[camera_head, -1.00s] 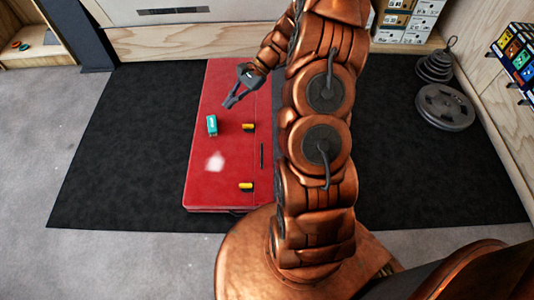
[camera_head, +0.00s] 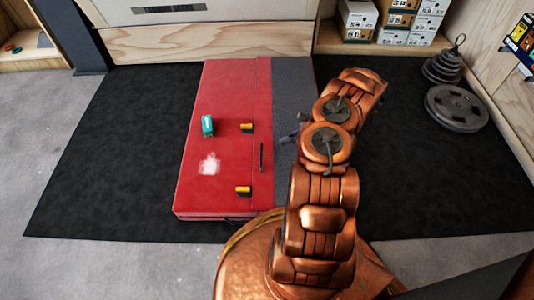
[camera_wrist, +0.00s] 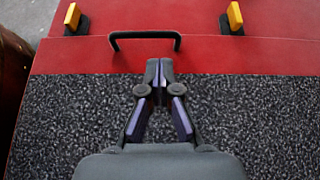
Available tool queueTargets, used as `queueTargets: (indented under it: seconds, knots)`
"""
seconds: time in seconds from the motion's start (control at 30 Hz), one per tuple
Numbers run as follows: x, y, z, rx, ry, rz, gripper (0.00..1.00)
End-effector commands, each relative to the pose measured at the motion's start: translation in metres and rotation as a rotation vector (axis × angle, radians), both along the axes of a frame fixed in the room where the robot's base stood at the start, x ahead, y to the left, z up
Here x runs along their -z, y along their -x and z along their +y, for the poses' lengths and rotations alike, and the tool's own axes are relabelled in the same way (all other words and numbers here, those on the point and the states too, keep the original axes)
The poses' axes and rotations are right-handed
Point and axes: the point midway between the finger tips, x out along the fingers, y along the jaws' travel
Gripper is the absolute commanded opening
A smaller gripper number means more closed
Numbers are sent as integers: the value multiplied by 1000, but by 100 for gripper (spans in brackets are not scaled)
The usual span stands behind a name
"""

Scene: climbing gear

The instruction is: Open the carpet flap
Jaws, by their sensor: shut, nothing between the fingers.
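A red pad (camera_head: 225,110) lies on the dark mat, with a grey speckled carpet strip (camera_head: 286,90) along its right side. In the wrist view the carpet (camera_wrist: 70,120) fills the lower part and meets the red surface (camera_wrist: 60,60) along a straight edge. A thin black handle (camera_head: 262,157) stands on the red band beside the carpet; it also shows in the wrist view (camera_wrist: 145,34). My gripper (camera_wrist: 159,75) is shut and empty over the carpet, its tips near that edge, just short of the handle. In the head view my gripper (camera_head: 288,139) is mostly hidden behind my arm.
Two yellow-and-black pieces (camera_head: 246,127) (camera_head: 244,190) sit on the pad left of the handle. A teal block (camera_head: 208,125) and a white powdery patch (camera_head: 209,164) are farther left. Weight plates (camera_head: 456,108) lie at the right. The dark mat (camera_head: 120,150) is clear at the left.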

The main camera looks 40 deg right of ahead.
Motion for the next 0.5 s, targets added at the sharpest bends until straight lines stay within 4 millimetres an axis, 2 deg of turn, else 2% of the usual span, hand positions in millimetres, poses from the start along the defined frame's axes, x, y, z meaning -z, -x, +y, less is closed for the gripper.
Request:
queueTargets:
  seconds: [0.03, 0.23, 0.5]
  knots:
    - [9, 3, -3, 12, -3, 6, 0]
    - [20, 2, -1, 26, -9, 11, 0]
    - [42, -19, 27, 24, -6, 11, 0]
